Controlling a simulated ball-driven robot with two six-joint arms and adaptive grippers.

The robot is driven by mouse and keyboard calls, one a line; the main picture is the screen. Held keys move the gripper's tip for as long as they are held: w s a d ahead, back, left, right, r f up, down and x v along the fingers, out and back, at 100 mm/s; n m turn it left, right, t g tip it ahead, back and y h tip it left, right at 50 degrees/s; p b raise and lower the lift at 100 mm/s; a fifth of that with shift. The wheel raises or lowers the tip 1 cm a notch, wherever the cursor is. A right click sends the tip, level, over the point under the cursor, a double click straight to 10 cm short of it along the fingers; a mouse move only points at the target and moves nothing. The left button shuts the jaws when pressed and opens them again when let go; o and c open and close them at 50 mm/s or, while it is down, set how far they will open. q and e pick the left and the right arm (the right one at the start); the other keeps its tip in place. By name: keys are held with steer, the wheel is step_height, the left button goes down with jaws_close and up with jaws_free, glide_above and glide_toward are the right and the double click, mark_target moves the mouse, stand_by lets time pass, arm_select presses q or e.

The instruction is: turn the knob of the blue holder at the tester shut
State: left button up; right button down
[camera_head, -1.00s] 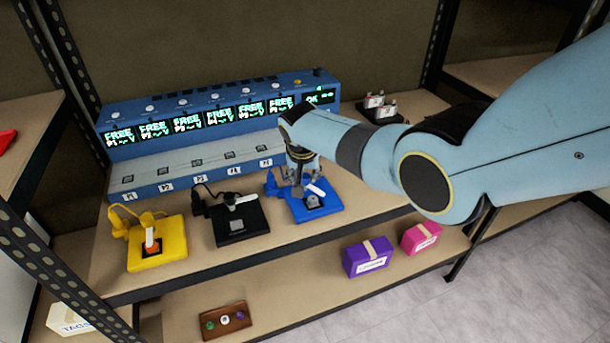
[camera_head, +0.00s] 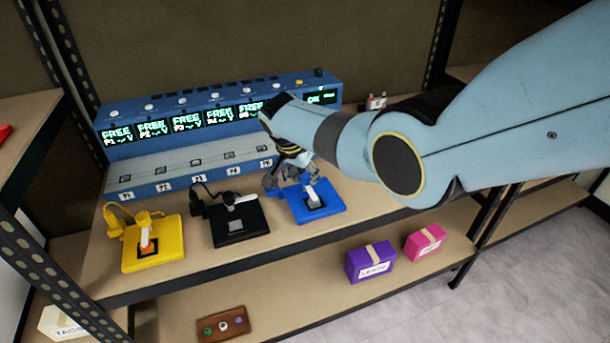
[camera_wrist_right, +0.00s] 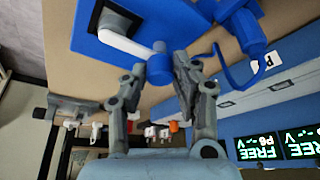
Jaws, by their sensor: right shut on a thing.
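The blue holder (camera_head: 328,210) sits on the shelf in front of the blue tester (camera_head: 140,177). Its white lever (camera_head: 313,194) points toward the front and reaches over the dark square on the plate. In the right wrist view, the white lever (camera_wrist_right: 120,42) runs from the round blue knob (camera_wrist_right: 159,70) across the plate. My right gripper (camera_head: 293,176) is above the back of the blue holder. In the wrist view its fingers (camera_wrist_right: 160,75) are on either side of the knob, shut on it. My left gripper is out of view.
The black holder (camera_head: 254,222) and the yellow holder (camera_head: 165,262) stand to the left on the same shelf. A purple box (camera_head: 370,262), a pink box (camera_head: 425,241) and a brown tray (camera_head: 208,336) are on the lower shelf. Dark posts frame the shelf.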

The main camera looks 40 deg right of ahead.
steer(key=c, duration=1)
jaws_free()
steer(key=shift+c, duration=0.2)
steer(key=v, duration=1.2)
